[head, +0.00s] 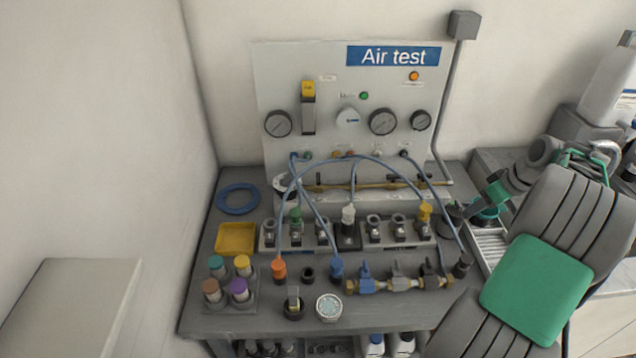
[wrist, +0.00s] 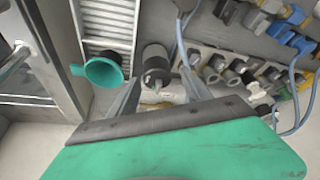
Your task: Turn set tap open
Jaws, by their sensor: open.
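A brass manifold (head: 382,285) at the front of the bench carries a blue-handled tap (head: 365,275), a grey one (head: 397,272) and a dark one (head: 429,270). A brass pipe (head: 350,186) with small black-handled valves runs along the foot of the panel. No readable label marks which is the set tap. The wrist view shows the manifold partly, at upper right. My gripper (wrist: 162,80) is open, its two grey fingers apart. A dark cylindrical fitting (wrist: 155,62) appears between them; contact cannot be told. In the head view my fingertips are not clear.
The "Air test" panel (head: 345,80) has several gauges and hoses. Socket racks (head: 300,238), a yellow tray (head: 236,238), a blue ring (head: 237,198) and coloured capped cylinders fill the bench. A green cup (wrist: 103,70) sits by a ribbed tray (wrist: 108,28), near my gripper.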

